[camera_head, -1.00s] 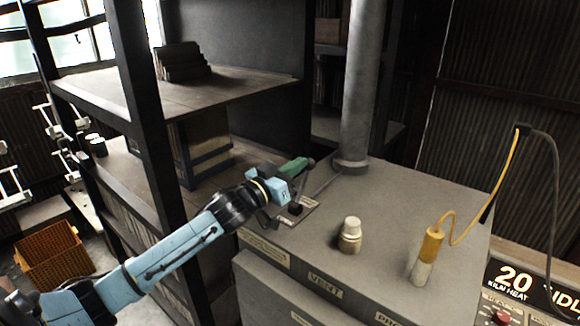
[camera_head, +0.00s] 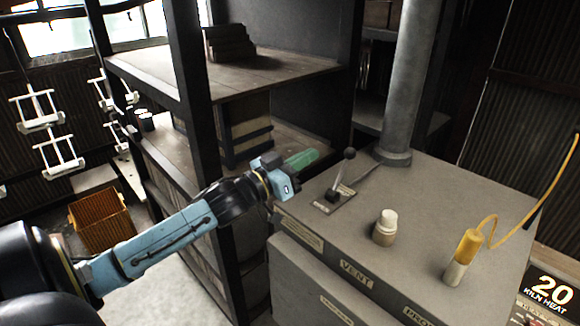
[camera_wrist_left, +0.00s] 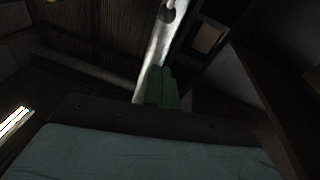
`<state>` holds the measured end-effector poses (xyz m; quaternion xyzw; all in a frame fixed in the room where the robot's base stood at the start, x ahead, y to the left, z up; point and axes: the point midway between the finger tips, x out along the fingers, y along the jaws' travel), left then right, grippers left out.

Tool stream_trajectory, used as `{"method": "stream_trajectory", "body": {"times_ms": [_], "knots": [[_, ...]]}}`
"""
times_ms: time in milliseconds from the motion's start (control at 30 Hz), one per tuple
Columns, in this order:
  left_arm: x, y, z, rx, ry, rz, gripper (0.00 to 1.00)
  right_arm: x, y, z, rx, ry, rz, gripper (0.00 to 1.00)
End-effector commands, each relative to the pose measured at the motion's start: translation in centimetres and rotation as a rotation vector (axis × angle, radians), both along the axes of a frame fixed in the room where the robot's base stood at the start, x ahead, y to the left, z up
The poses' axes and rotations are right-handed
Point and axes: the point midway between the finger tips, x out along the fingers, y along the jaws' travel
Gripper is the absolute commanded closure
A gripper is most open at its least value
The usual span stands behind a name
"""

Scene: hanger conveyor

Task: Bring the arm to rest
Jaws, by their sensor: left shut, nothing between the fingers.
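My left arm comes in from the left in the head view, and its left gripper (camera_head: 300,160) is at the left edge of the grey kiln top, beside the lever. The green fingers are shut with nothing between them. The fingers also show close together in the left wrist view (camera_wrist_left: 162,87). The vent lever (camera_head: 342,172) with its dark round knob stands on a plate on the kiln top, apart from the fingers. My right gripper is not in view.
On the kiln top (camera_head: 340,225) stand a cream knobbed peg (camera_head: 386,227) and a yellow-and-white probe (camera_head: 463,258) with a yellow cable. A grey pipe (camera_head: 405,80) rises behind. Dark shelving (camera_head: 200,150) stands behind my arm. An orange crate (camera_head: 100,220) and white hangers (camera_head: 62,155) are at left.

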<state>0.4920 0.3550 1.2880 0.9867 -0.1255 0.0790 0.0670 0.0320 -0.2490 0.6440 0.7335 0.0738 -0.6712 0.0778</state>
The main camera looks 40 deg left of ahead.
Motion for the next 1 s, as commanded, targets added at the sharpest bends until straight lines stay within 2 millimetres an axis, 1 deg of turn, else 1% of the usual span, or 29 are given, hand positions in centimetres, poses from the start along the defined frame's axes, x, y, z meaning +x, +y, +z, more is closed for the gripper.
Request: {"method": "stream_trajectory", "body": {"times_ms": [33, 100, 300, 433, 633, 700, 767, 867, 900, 967, 1000], "knots": [[-0.8, 0.1, -0.3, 0.001, 0.003, -0.001, 1.00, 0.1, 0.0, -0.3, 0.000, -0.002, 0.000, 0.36], [-1.7, 0.3, -0.3, 0.002, 0.002, -0.001, 1.00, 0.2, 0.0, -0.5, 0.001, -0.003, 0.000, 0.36], [-3.2, 0.8, -0.3, 0.001, 0.001, -0.001, 1.00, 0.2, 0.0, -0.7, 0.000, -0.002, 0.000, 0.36], [-3.6, 0.8, -0.2, 0.001, -0.001, -0.002, 1.00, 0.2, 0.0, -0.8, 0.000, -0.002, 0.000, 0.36], [-3.7, 0.9, -0.2, 0.001, 0.000, -0.001, 1.00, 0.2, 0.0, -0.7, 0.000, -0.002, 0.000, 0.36], [-3.7, 0.8, -0.6, 0.002, 0.013, 0.008, 1.00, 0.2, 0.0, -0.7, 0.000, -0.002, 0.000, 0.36], [-3.9, 0.6, -1.7, 0.007, 0.045, 0.029, 1.00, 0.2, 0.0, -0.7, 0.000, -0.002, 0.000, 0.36], [-4.6, 0.0, -5.1, 0.031, 0.153, 0.092, 1.00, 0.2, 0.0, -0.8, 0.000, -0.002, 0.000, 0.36], [-5.1, -0.4, -6.9, 0.048, 0.214, 0.123, 1.00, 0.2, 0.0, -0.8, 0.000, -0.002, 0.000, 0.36], [-6.2, -1.3, -9.9, 0.077, 0.321, 0.165, 1.00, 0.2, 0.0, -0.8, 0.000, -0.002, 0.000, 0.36], [-7.2, -1.9, -11.8, 0.101, 0.396, 0.189, 1.00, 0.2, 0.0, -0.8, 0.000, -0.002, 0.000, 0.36]]}}
